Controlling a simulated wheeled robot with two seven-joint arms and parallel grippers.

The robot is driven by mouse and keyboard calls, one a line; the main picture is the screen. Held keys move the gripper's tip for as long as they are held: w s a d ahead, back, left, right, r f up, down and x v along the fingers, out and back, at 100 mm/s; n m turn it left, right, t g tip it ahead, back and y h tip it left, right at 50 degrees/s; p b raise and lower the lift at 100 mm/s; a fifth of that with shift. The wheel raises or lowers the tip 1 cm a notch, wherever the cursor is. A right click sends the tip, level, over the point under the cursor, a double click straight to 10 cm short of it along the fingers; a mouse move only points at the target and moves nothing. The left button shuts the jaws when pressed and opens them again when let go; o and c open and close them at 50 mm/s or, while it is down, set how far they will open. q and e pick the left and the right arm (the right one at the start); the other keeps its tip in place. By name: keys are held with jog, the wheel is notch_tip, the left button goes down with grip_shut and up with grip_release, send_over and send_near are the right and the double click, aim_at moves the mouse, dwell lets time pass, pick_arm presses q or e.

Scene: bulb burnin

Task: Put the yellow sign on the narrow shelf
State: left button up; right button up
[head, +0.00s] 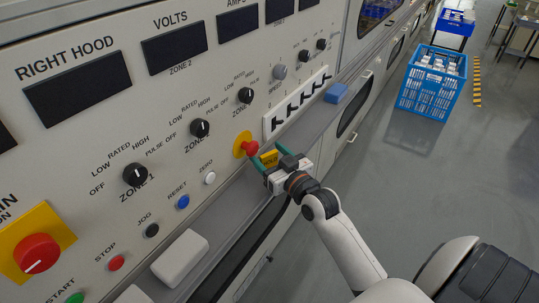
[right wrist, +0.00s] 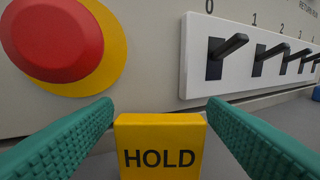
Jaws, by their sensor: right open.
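The yellow sign (right wrist: 160,147), lettered HOLD, is upright at the bottom middle of the right wrist view. It also shows small in the head view (head: 269,157), just below the red button. My right gripper (head: 266,161) is at the narrow shelf (head: 228,195), the grey ledge along the panel's foot. Its green fingers (right wrist: 160,135) are open, one on each side of the sign, with gaps visible. The sign's bottom edge is out of view, so I cannot tell whether it rests on the shelf. My left gripper is not in view.
A red stop button (right wrist: 55,38) on a yellow disc and a white plate with several black levers (right wrist: 228,48) jut out close by. A white block (head: 180,258) and a blue block (head: 336,93) sit along the ledge. A blue crate (head: 428,88) stands on the floor.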

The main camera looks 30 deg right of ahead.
jog(key=shift+r, duration=0.15)
jog(key=s+p, duration=0.1)
jog(key=s, duration=1.1)
jog(key=s+a+f+g+y, duration=0.1)
jog(key=a+f+g, duration=0.2)
jog(key=f, duration=0.4)
jog(key=s+a+f+g, duration=0.1)
jog(key=a+f+g, duration=0.2)
jog(key=f, duration=0.4)
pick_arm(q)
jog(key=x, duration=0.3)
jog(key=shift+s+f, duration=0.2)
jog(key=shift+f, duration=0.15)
pick_arm(e)
jog(key=s+a+f+n+g, duration=0.2)
jog(key=s+a+f+g, duration=0.4)
jog(key=s+f+g, duration=0.3)
notch_tip(320, 180, down, 3)
jog(key=shift+s+a+f+h, duration=0.1)
jog(key=shift+s+a+h, duration=0.25)
jog(key=shift+s, duration=0.75)
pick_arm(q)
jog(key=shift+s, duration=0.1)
pick_arm(e)
jog(key=shift+d, duration=0.1)
